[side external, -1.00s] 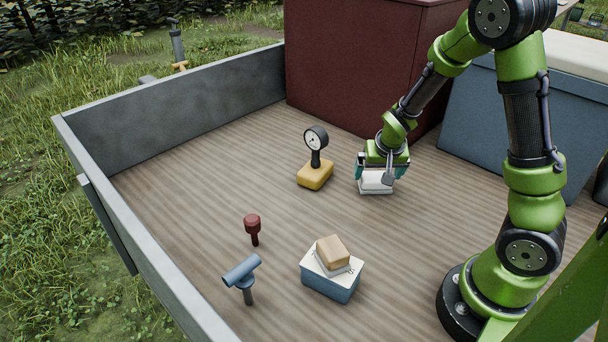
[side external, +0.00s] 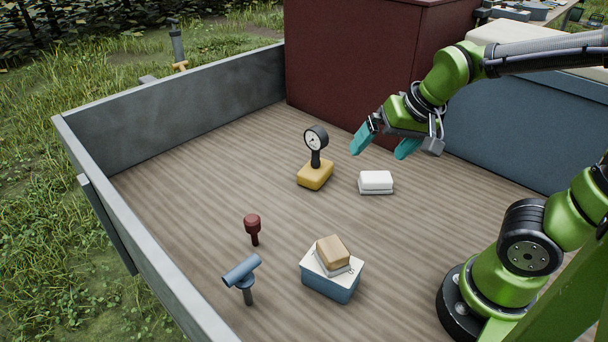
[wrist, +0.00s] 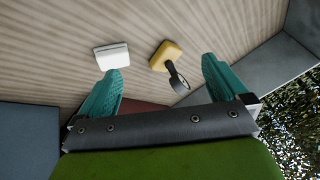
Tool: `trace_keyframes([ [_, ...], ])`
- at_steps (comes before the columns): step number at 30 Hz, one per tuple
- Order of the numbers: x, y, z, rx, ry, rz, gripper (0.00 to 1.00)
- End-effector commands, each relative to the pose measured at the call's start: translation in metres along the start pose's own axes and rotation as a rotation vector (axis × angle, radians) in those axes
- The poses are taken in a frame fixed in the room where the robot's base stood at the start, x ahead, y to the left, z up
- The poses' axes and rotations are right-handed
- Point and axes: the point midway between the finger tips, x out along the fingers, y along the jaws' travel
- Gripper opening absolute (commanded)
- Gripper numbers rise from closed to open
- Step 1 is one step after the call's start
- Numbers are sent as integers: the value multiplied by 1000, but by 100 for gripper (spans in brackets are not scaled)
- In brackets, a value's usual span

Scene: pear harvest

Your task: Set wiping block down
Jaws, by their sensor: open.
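A white wiping block (side external: 376,181) lies flat on the wooden deck, with a thin layer showing along its lower edge. It also shows in the wrist view (wrist: 113,56), beyond the left finger. My gripper (side external: 382,146) is open and empty, raised above and behind the block and apart from it. Its two teal fingers are spread wide in the wrist view (wrist: 162,77), with nothing between them touching.
A yellow-based dial gauge (side external: 315,175) stands left of the block. A dark red knobbed tool (side external: 253,226), a blue-grey tube-topped post (side external: 243,272) and a blue box (side external: 330,284) bearing a tan-and-white block (side external: 333,252) stand nearer. A maroon bin (side external: 350,70) and grey walls (side external: 190,105) bound the deck.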

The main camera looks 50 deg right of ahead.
Motion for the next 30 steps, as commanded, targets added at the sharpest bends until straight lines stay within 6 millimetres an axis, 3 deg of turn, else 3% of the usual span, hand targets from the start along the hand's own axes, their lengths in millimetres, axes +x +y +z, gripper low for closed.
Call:
trace_keyframes([
  [3,-34,-23,25,-88,37,-103,100],
  [8,-54,-38,47,-174,64,-165,100],
  [30,-58,-41,52,-195,69,-175,100],
])
